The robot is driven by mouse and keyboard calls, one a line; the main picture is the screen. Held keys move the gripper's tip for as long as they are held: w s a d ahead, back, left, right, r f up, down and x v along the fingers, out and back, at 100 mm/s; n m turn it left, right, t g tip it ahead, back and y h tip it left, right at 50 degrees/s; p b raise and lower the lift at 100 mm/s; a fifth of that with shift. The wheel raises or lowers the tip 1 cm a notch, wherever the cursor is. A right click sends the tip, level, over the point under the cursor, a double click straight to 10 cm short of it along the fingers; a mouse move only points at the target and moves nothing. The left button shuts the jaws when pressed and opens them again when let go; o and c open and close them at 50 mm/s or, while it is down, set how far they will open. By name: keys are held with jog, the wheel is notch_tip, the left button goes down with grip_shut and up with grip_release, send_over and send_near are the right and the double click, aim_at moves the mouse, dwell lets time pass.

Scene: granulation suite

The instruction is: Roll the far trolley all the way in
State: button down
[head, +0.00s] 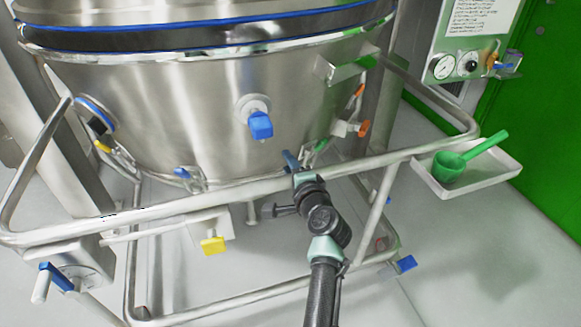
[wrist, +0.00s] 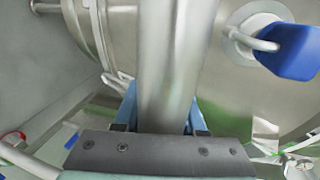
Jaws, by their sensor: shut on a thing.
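The trolley (head: 430,147) is a frame of bent steel tube around a large steel bowl (head: 205,115). Its front rail runs across the head view, from lower left to upper right. My gripper (head: 303,178) is shut on this rail, right of its middle. In the wrist view the rail (wrist: 168,65) passes upright between the blue fingers of my gripper (wrist: 160,118). The fingertips are partly hidden behind the rail. Whether this is the far trolley cannot be told, as no other trolley shows.
A blue-handled valve (head: 261,124) projects from the bowl. A white tray (head: 480,178) with a green scoop (head: 465,160) sits outside the rail at right. A gauge panel (head: 465,50) stands before a green wall (head: 550,110). Pale floor lies open at lower right.

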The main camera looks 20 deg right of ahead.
jog(key=shift+w+a+r, duration=0.3)
jog(key=shift+w+r, duration=0.2)
jog(key=shift+r, duration=0.05)
jog(key=c, duration=0.5)
grip_release()
jog(key=shift+s+r, duration=0.1)
jog(key=shift+s, duration=0.1)
jog(key=shift+d, duration=0.15)
jog(key=shift+s, duration=0.15)
jog(key=p+v, duration=0.5)
jog(key=v, duration=0.7)
jog(key=shift+s, duration=0.4)
